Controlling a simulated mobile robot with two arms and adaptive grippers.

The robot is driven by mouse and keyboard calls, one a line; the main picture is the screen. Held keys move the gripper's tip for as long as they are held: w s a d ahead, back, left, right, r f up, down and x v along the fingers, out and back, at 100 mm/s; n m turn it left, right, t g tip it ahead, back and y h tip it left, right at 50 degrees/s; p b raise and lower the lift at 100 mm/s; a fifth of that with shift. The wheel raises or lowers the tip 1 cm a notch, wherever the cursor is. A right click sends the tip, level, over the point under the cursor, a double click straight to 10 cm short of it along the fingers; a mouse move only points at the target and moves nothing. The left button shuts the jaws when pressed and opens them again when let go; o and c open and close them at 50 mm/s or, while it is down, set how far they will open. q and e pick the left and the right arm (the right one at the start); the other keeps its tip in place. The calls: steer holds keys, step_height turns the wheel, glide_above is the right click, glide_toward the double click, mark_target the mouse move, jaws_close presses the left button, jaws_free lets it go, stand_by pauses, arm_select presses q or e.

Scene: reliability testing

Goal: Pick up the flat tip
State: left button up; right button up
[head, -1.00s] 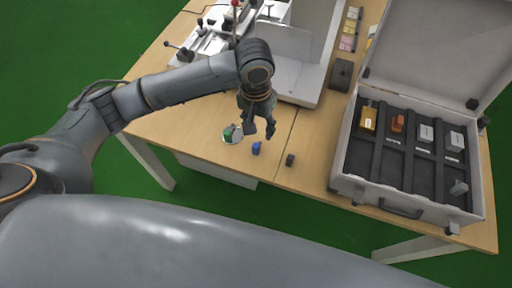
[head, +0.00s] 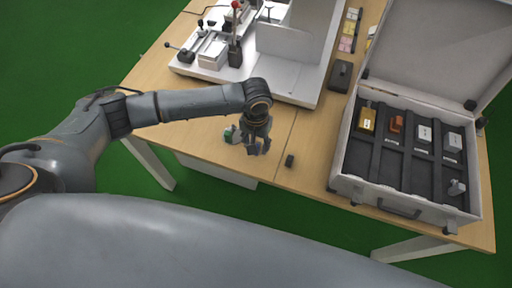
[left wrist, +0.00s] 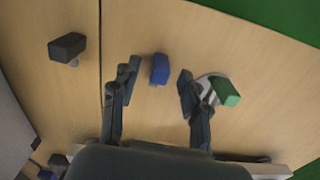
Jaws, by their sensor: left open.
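Small coloured tip pieces lie on the wooden table; I cannot tell from the pictures which one is the flat tip. In the left wrist view, a blue piece (left wrist: 159,69) lies between the spread fingers of my left gripper (left wrist: 158,72), with a gap on both sides. A dark piece (left wrist: 67,47) lies farther left. In the head view, my left gripper (head: 257,149) is low over the table and mostly hides the blue piece. My right gripper is not in view.
An open case (head: 345,187) with dark compartments holding several small items stands at the right. A white fixture (head: 290,82) and a lever device (head: 212,55) stand at the back. A dark block (head: 340,75) is near the case. The front table edge is close to my gripper.

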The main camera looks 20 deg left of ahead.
arm_select(q)
step_height(320, 180, down, 2)
steer(key=shift+f, duration=0.1)
jaws_close()
stand_by(0.4)
